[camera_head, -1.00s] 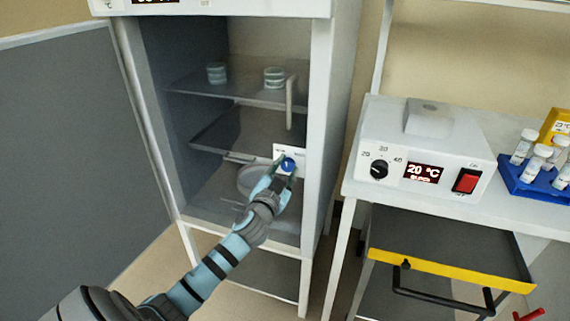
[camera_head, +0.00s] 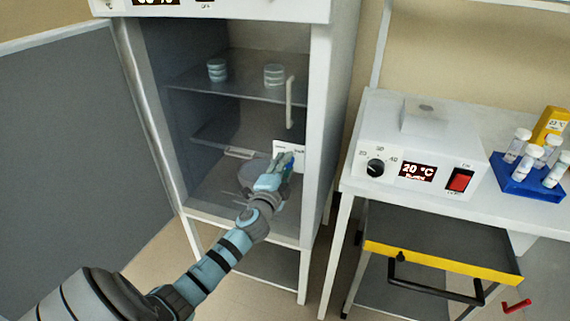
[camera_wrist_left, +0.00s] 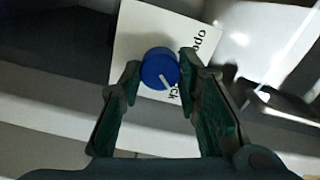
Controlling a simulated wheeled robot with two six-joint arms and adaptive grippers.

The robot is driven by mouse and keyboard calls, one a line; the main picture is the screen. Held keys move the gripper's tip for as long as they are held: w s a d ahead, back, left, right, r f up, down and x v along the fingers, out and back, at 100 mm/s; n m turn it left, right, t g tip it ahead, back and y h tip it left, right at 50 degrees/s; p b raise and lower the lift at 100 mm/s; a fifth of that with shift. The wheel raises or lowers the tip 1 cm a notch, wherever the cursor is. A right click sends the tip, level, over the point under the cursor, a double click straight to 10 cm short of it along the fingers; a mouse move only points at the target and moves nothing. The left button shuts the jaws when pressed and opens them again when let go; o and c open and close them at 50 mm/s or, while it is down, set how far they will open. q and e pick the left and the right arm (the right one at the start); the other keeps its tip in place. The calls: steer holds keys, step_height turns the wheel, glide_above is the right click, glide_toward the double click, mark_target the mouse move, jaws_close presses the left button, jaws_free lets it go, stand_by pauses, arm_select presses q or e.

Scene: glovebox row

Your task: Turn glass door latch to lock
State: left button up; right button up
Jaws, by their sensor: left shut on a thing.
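The latch is a round blue knob (camera_wrist_left: 160,68) with a white pointer line, on a white label plate (camera_wrist_left: 138,32). In the left wrist view the pointer aims down and right, toward partly hidden lettering on the plate. My left gripper (camera_wrist_left: 158,75) is shut on the knob, one finger on each side. In the head view my left gripper (camera_head: 283,162) covers most of the knob, and the white plate (camera_head: 292,147) shows around it at the cabinet's right front. A pale vertical handle (camera_head: 290,102) stands above the plate. My right gripper is not in view.
The cabinet (camera_head: 318,130) holds two small stacks of dishes (camera_head: 217,70) on its upper shelf. A large grey door panel (camera_head: 70,170) stands open at left. A control box (camera_head: 415,150) and blue vial rack (camera_head: 530,184) sit on the right bench, above a yellow-edged drawer (camera_head: 440,262).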

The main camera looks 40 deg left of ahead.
arm_select(q)
steer(key=shift+m, duration=0.4)
steer(key=o, duration=1.2)
steer(key=v, duration=1.2)
steer(key=shift+d, duration=0.1)
